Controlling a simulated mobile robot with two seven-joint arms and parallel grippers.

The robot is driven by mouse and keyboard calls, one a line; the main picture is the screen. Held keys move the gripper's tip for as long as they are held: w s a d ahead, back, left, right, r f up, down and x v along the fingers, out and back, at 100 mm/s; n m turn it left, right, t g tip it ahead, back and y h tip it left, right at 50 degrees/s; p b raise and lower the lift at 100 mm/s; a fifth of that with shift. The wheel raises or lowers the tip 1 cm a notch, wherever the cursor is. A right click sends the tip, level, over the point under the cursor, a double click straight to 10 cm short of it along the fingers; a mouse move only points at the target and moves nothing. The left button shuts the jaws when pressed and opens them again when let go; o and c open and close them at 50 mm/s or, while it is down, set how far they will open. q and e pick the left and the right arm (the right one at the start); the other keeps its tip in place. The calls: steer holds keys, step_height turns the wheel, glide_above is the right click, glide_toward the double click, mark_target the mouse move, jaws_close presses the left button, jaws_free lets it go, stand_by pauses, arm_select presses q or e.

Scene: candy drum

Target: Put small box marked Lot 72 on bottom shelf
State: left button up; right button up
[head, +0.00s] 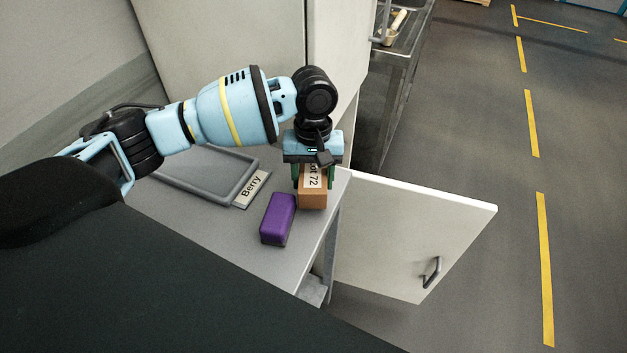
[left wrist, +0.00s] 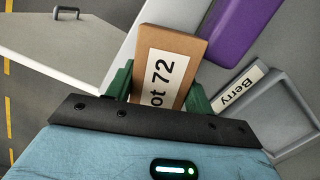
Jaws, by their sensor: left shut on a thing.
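The small brown box marked Lot 72 (head: 312,197) is at the right part of the grey counter, near its edge. It also shows in the left wrist view (left wrist: 182,50), its label partly covered by my gripper. My left gripper (head: 314,174) is above the box with its green fingers shut on the box's two sides; they show in the left wrist view too (left wrist: 159,91). I cannot tell whether the box touches the counter. A shelf surface (head: 313,290) shows in part below the counter's edge; most of the inside is hidden. My right gripper is not in view.
A purple block (head: 278,219) lies on the counter close beside the box. A grey tray (head: 205,176) with a Berry label (head: 251,189) is to the left. A white cabinet door (head: 415,232) stands open at the right. The floor beyond is clear.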

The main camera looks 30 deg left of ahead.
mark_target(313, 168)
arm_select(q)
steer(key=shift+f, duration=0.9)
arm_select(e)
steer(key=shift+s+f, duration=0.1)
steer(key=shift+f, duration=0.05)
arm_select(q)
steer(key=o, duration=1)
steer(key=shift+f, duration=0.1)
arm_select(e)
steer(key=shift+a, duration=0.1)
arm_select(q)
steer(key=r, duration=0.7)
steer(key=w+r+p, duration=0.1)
steer(key=r, duration=0.3)
steer(key=shift+w+a+r, duration=0.1)
steer(key=shift+a, duration=0.15)
steer(key=shift+r, duration=0.5)
steer(key=shift+o, duration=0.6)
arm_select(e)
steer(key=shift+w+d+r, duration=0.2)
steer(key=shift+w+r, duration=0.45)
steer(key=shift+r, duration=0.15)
